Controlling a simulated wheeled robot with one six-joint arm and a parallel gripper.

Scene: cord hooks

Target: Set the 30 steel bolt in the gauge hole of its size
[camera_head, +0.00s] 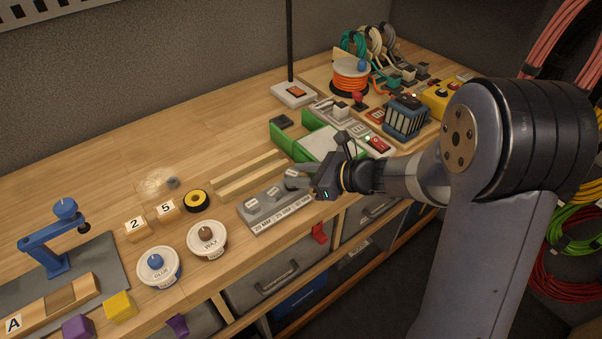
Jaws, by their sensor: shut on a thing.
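The grey gauge block (262,223) lies near the table's front edge, with size labels along its front face; the right one appears to read 30 MM. Two grey bolt heads, the left one (252,205) and the middle one (273,193), stand on it. My gripper (301,178) is over the block's right end and shut on a grey steel bolt (291,173) with a pale label on top. The jaws hide part of that bolt. Whether its shank is in the right-hand hole or just above it, I cannot tell.
A slotted wooden rail (247,172) lies behind the block. A green-edged tray (305,150) is just behind my gripper. Wax (207,239) and glue (159,267) tubs and a tape roll (196,201) stand to the left.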

